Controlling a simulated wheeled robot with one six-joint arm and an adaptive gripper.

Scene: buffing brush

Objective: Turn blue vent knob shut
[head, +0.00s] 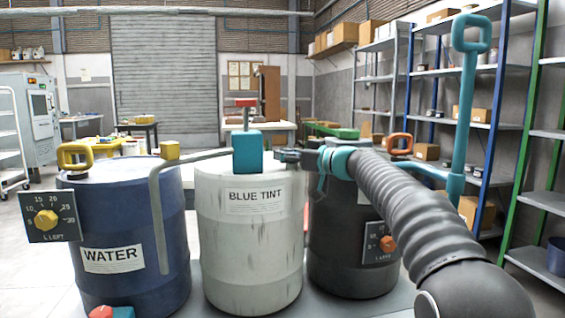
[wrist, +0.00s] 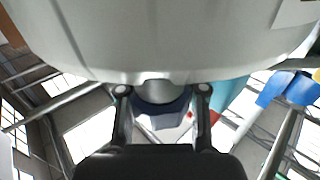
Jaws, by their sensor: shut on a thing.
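The white drum (head: 250,240) labelled BLUE TINT stands in the middle of the head view. A teal block (head: 247,152) with a red T-shaped handle (head: 246,103) is on its top. My gripper (head: 288,156) reaches in from the right, just above the drum's top, beside the teal block. In the wrist view its two fingers (wrist: 162,92) stand either side of a pale rounded piece with a dark blue part (wrist: 160,108) below it, seemingly the vent knob. The fingers are shut on it. In the head view the knob cannot be made out, and its turn angle cannot be read.
A blue WATER drum (head: 128,225) with a yellow dial knob (head: 46,221) stands left. A black drum (head: 335,255) with an orange knob (head: 387,244) stands right, partly behind my arm. A grey bent pipe (head: 158,215) and a tall teal pipe (head: 465,110) flank the gripper.

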